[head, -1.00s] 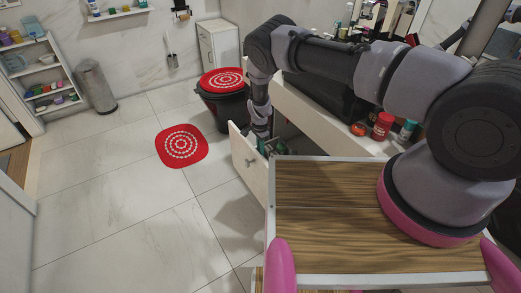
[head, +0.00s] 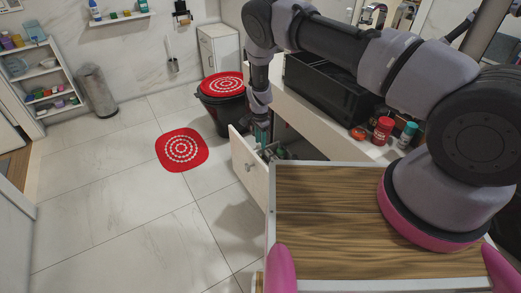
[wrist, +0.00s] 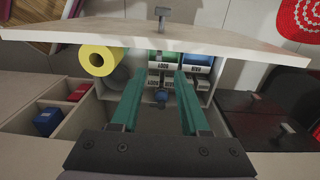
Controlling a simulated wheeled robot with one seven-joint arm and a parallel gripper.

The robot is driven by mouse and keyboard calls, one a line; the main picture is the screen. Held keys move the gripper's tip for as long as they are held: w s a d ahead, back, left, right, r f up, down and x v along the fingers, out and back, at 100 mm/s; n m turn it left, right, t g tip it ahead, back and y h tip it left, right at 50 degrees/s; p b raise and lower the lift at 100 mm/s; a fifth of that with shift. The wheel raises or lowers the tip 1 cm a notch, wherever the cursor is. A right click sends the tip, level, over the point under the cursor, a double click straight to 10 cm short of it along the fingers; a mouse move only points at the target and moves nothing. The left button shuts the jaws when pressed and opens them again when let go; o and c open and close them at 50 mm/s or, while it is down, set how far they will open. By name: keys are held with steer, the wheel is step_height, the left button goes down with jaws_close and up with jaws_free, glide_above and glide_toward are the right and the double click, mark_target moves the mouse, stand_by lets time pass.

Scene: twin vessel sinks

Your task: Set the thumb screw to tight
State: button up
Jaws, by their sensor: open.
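A small blue knob (wrist: 161,97) shows between my fingers in the wrist view; it may be the thumb screw, but it is too small to be sure or to read its setting. My gripper (wrist: 158,88) is open, with one teal finger on each side of the knob. I cannot tell whether either finger touches it. In the head view my gripper (head: 262,132) points down over the open drawer (head: 246,170), beside the counter. No thumb screw can be made out in the head view.
The drawer holds a yellow roll (wrist: 97,60) and several labelled boxes (wrist: 196,66) near its front panel (wrist: 150,37). A black box (head: 330,92) and jars (head: 383,130) sit on the counter. Open floor lies left.

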steer(key=shift+r, duration=1.6)
steer(key=d+r+n+t+y, duration=0.1)
steer(key=d+r, duration=0.3)
steer(key=r, duration=1)
steer(key=w+d+r+t+y, duration=0.1)
steer(key=d+r, duration=0.3)
steer(key=r, duration=1.1)
steer(key=d+r+n+y, duration=0.1)
steer(key=d+r, duration=0.3)
steer(key=r, duration=1)
steer(key=s+d+r+n+t, duration=0.1)
steer(key=s+d+r, duration=0.45)
steer(key=r, duration=0.25)
steer(key=s+d+r+n+t, duration=0.1)
steer(key=s+d+r+t, duration=0.1)
steer(key=s+d+r, duration=0.4)
steer(key=s+d+r+n+t, duration=0.1)
steer(key=s+d+r, duration=0.1)
steer(key=s, duration=0.7)
steer(key=s+d+r+n+t+h, duration=0.1)
steer(key=s+d+r+n, duration=0.1)
steer(key=s, duration=0.7)
steer(key=shift+s+d+r, duration=0.4)
steer(key=shift+d+r, duration=0.05)
steer(key=shift+r, duration=0.2)
